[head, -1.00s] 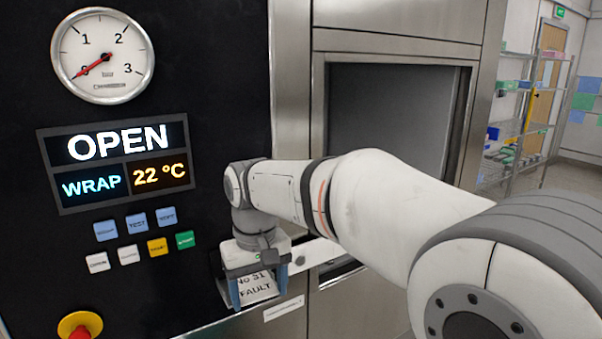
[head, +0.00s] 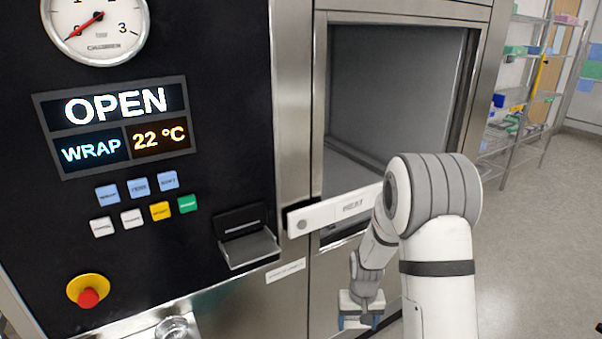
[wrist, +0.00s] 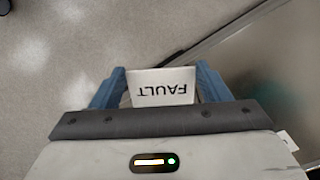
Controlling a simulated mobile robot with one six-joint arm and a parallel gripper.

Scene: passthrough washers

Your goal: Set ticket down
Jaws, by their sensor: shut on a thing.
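The ticket (wrist: 161,87) is a small white slip printed "FAULT", seen upside down in the wrist view. My gripper (wrist: 160,88) is shut on it, with a blue finger on each side. In the head view my gripper (head: 360,320) hangs low in front of the machine's steel front, below the open chamber, and the ticket cannot be made out there. In the wrist view the grey floor lies beyond the ticket.
The black panel holds an empty printer tray (head: 248,248), a red stop knob (head: 88,297) and an "OPEN" display (head: 117,106). A white bar marked "HEAT" (head: 340,208) juts out below the open chamber (head: 395,110).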

